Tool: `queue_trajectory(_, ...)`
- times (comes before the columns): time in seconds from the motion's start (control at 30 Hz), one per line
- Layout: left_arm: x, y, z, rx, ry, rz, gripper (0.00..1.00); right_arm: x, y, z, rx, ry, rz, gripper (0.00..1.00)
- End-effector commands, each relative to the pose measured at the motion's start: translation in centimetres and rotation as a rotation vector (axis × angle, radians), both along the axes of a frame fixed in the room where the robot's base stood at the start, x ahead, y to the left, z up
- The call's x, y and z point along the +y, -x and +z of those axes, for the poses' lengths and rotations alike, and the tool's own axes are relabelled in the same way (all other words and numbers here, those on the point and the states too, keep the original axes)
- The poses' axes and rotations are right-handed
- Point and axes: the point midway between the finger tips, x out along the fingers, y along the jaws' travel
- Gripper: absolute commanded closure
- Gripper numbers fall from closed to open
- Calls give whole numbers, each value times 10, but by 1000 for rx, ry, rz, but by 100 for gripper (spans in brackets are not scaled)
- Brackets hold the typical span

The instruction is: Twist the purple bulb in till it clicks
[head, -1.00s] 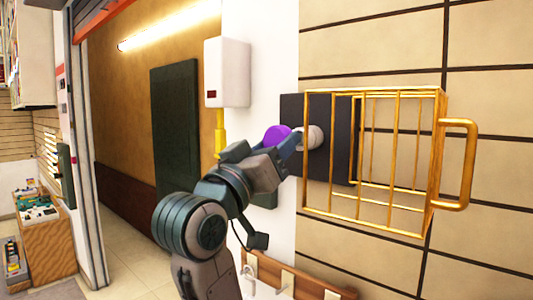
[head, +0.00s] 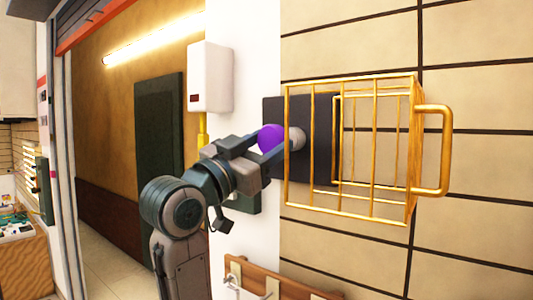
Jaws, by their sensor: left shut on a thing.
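The purple bulb (head: 270,138) is in the head view, left of the gold cage. My left gripper (head: 272,147) is shut on it, with one finger above and one below, partly hiding it. The bulb is right in front of a pale round socket (head: 296,139) on a dark wall plate (head: 317,120). I cannot tell how far the bulb sits in the socket. The gold wire cage (head: 400,150) stands swung out to the right with its handle on the far right, its bars crossing in front of the plate. My right gripper is not in view.
A white box (head: 210,77) with a yellow pipe below it hangs on the wall at the left. A wooden rack with hooks (head: 270,280) is low on the wall below. A doorway and corridor open at the left.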

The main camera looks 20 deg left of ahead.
Motion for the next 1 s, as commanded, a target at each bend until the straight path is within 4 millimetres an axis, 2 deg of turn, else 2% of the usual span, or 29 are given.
queue_trajectory(0.2,3,-1,3,-108,-300,0,72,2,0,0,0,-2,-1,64)
queue_trajectory(0.43,3,-1,4,-190,-524,-1,72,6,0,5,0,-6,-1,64)
queue_trajectory(0.63,3,-1,3,-219,-603,0,72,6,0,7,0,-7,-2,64)
queue_trajectory(1.0,3,-1,3,-222,-610,-1,72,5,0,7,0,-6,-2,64)
